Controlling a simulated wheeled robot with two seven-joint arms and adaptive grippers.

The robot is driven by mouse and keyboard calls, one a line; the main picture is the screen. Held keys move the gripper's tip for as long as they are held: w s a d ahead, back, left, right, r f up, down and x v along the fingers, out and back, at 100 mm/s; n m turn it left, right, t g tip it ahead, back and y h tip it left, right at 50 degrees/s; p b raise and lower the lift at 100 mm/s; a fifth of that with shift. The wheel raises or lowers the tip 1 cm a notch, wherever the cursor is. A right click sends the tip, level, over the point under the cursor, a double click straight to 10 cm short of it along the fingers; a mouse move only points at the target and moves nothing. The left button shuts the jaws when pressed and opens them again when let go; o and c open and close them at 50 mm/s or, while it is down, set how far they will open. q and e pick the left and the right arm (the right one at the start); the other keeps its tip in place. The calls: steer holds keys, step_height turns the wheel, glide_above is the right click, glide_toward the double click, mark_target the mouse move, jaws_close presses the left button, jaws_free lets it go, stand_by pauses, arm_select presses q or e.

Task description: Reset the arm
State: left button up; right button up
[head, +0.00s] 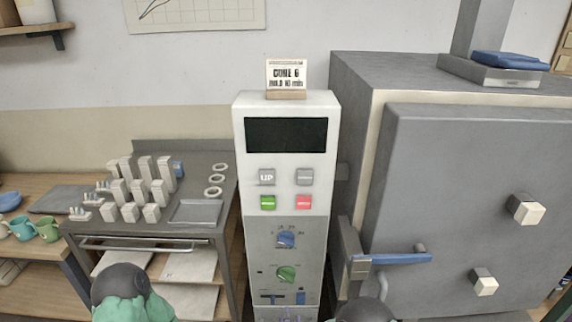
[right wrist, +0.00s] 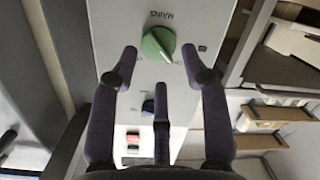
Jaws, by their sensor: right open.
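My right gripper (right wrist: 160,68) is open and empty in the right wrist view, with its dark purple fingers spread. It faces the control cabinet (head: 285,160), and the green MAINS knob (right wrist: 157,43) shows just beyond the fingertips. I cannot tell whether a finger touches the panel. A blue knob (right wrist: 149,106) shows behind the middle finger. My left gripper is not in view.
A grey kiln (head: 450,170) with a blue-handled latch (head: 400,258) stands close on the right. A metal cart (head: 150,237) with white posts and rings stands on the left. A wooden bench (head: 30,262) with cups (head: 22,228) is at far left.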

steer(key=s+d+f+m+g+y, duration=0.1)
steer(key=s+d+f+m+g, duration=0.15)
steer(key=f+g, duration=0.2)
steer(key=s+d+f+m+g, duration=0.2)
steer(key=d+f+g, duration=0.1)
steer(key=f, duration=0.3)
steer(key=s+d+f+m+g+y+p, duration=0.1)
steer(key=s+f+m+g, duration=0.1)
steer(key=s, duration=0.6)
steer(key=s+d+f+m+g+y, duration=0.1)
steer(key=s+m+g, duration=0.3)
steer(key=s, duration=0.5)
steer(key=shift+s+d+f+g+p, duration=0.35)
steer(key=shift+d+g, duration=0.45)
steer(key=shift+g, duration=0.35)
steer(key=shift+w, duration=0.1)
